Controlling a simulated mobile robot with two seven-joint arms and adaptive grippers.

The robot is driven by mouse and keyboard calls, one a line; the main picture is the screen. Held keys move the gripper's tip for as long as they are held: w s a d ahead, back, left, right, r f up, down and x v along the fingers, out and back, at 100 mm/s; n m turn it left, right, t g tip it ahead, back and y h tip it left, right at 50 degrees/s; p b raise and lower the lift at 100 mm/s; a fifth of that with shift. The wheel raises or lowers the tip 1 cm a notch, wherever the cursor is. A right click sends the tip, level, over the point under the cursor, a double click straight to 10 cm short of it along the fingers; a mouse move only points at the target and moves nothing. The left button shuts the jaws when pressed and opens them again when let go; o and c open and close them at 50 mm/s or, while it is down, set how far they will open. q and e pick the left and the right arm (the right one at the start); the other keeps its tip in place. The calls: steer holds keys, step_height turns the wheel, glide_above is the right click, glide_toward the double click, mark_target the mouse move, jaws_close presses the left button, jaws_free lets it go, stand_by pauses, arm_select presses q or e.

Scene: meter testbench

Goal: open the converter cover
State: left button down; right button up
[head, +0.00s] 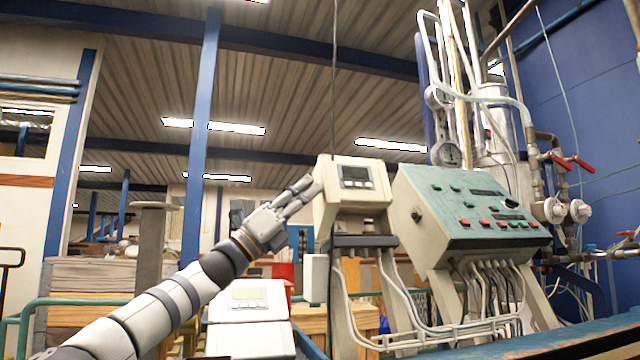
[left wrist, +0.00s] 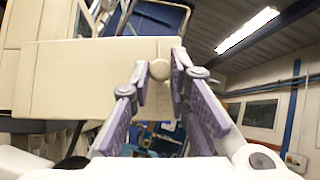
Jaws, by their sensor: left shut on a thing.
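The converter (head: 325,205) is a cream box with a small dark screen on its sloped front, on a stand in the middle of the head view. My left gripper (head: 309,187) reaches it from the left, with its fingertips at the box's upper left side. In the left wrist view the pale box side (left wrist: 90,85) fills the upper left, and a small round knob (left wrist: 159,69) sits at its edge. My left gripper (left wrist: 160,72) is shut on this knob, its purple-padded fingers on either side. I cannot tell whether the cover is lifted. My right gripper is not in view.
A green-grey control panel (head: 470,205) with red and green buttons stands right of the converter. Cables and pipes (head: 480,120) run below and behind it. A second white box with a screen (head: 248,318) stands lower left, near my left arm.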

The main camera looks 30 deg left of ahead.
arm_select(q)
steer(key=shift+s+a+r+h, duration=0.1)
steer(key=shift+s+a+h, duration=0.05)
steer(key=shift+a+h, duration=0.15)
steer(key=shift+d, duration=0.1)
steer(key=c, duration=1.5)
jaws_free()
steer(key=v, duration=0.7)
steer(key=shift+s+f, duration=0.15)
steer(key=shift+f, duration=0.05)
